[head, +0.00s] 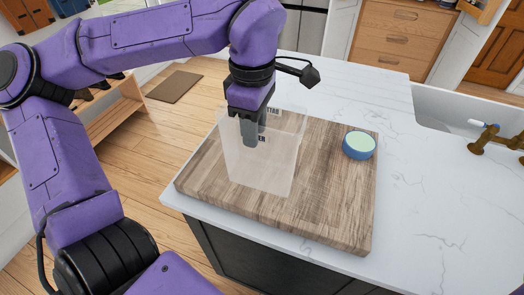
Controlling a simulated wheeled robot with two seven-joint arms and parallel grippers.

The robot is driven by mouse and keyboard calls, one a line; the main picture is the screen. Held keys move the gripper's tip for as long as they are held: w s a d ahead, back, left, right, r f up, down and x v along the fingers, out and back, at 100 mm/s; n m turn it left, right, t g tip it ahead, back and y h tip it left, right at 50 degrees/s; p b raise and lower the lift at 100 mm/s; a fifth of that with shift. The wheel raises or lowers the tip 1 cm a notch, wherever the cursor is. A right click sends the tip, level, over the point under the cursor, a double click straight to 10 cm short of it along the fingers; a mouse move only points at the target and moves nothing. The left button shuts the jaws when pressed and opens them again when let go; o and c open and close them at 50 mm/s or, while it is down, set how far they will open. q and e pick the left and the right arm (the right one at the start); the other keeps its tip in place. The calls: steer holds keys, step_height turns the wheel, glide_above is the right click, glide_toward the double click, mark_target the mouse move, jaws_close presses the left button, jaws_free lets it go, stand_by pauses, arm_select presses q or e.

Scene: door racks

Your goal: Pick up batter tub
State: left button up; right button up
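A translucent, whitish tub (262,172) stands upright on a wooden board (325,205) on the island counter. My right gripper is out of view.
A small round blue container with a pale green top (359,145) sits at the board's right side. The white marble counter (430,210) is clear to the right. A white sink (450,110) with a brass tap (490,138) lies at the far right.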

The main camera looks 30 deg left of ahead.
arm_select(q)
steer(key=shift+s, duration=0.1)
steer(key=shift+c, duration=0.3)
jaws_close()
stand_by(0.9)
